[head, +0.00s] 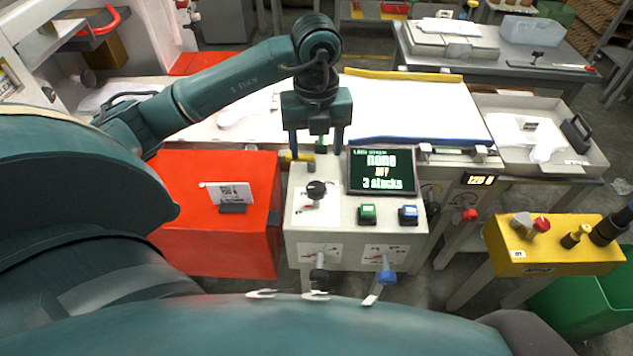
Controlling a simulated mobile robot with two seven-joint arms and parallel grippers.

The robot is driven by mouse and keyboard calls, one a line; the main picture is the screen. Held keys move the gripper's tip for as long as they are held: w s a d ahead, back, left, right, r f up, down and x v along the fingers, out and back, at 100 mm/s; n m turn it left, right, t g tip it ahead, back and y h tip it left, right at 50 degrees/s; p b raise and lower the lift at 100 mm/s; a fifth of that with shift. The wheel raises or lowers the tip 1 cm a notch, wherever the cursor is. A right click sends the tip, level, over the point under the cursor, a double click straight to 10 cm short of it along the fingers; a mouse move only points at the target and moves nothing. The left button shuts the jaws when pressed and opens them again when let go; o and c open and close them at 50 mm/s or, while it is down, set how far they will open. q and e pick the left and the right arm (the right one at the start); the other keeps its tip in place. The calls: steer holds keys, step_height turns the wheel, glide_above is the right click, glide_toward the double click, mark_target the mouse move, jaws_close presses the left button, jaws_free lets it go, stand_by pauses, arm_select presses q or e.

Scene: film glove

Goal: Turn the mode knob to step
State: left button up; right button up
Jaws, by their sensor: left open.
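The black mode knob (316,190) stands on a white label plate with red markings, on the top of the light grey control box (334,228). Its markings are too small to read. My left gripper (316,152) comes in from the upper left and points down. Its two dark fingers are spread apart with nothing seen held between them. In the picture they are above the knob, at the box's far edge, and look apart from it. My right gripper is not in view.
A screen (382,171) with green text, a green button (367,213) and a blue button (408,214) share the box top. Two levers, one black (319,278) and one blue (387,277), are on its front. A red cabinet (220,245) stands left, a yellow box (560,250) right.

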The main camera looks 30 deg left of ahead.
mark_target(316, 186)
arm_select(q)
step_height(316, 186, down, 11)
steer(key=shift+f, duration=0.1)
steer(key=shift+c, duration=0.3)
steer(key=c, duration=0.9)
